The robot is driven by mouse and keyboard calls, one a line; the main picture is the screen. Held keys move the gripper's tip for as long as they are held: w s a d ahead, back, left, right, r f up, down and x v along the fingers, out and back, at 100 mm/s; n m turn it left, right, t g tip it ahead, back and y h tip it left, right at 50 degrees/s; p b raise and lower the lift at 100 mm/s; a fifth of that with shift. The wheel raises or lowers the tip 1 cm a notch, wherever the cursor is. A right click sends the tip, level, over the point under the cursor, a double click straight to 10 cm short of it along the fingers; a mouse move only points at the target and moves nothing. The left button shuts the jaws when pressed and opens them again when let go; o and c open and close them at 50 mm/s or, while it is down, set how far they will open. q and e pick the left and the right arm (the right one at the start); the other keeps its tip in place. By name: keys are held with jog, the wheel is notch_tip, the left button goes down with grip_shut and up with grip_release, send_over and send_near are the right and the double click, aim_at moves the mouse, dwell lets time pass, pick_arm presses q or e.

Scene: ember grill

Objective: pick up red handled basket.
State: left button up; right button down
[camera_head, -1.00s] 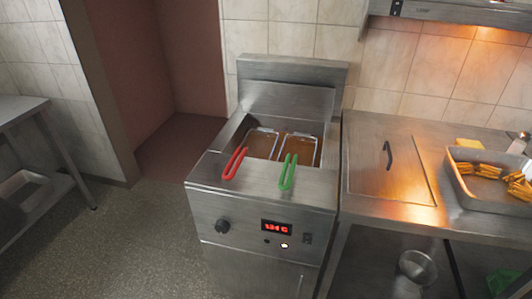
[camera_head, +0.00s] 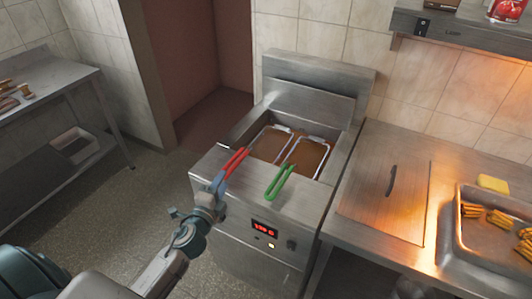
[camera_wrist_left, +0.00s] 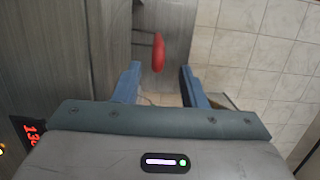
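The red handled basket (camera_head: 236,162) sits in the left side of the fryer's oil well, its red handle sticking out over the front edge. The green handled basket (camera_head: 279,184) sits to its right. My left gripper (camera_head: 218,182) is at the near end of the red handle. In the left wrist view the gripper (camera_wrist_left: 158,76) is open, with its two blue fingers apart. The red handle (camera_wrist_left: 158,53) lies just beyond the fingertips, roughly centred between them. Nothing is seen gripped. My right gripper is not in view.
The steel fryer (camera_head: 225,205) has a lit display on its front. A steel counter (camera_head: 358,195) adjoins it on the right, with a tray (camera_head: 450,235) of fries. A shelf (camera_head: 450,38) hangs above. A steel table (camera_head: 75,105) stands at the left, with open floor between.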

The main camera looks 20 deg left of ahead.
aim_at(231, 168)
pick_arm(q)
jog(key=shift+w+d, duration=0.15)
jog(key=shift+w, duration=0.65)
jog(key=w+p, duration=0.1)
jog(key=w, duration=0.1)
jog(key=w+a+p, duration=0.1)
jog(key=w, duration=0.1)
jog(key=shift+w, duration=0.1)
jog(key=shift+w+f, duration=0.2)
jog(key=shift+w, duration=0.25)
jog(key=shift+s, duration=0.1)
jog(key=shift+r, duration=0.1)
grip_shut()
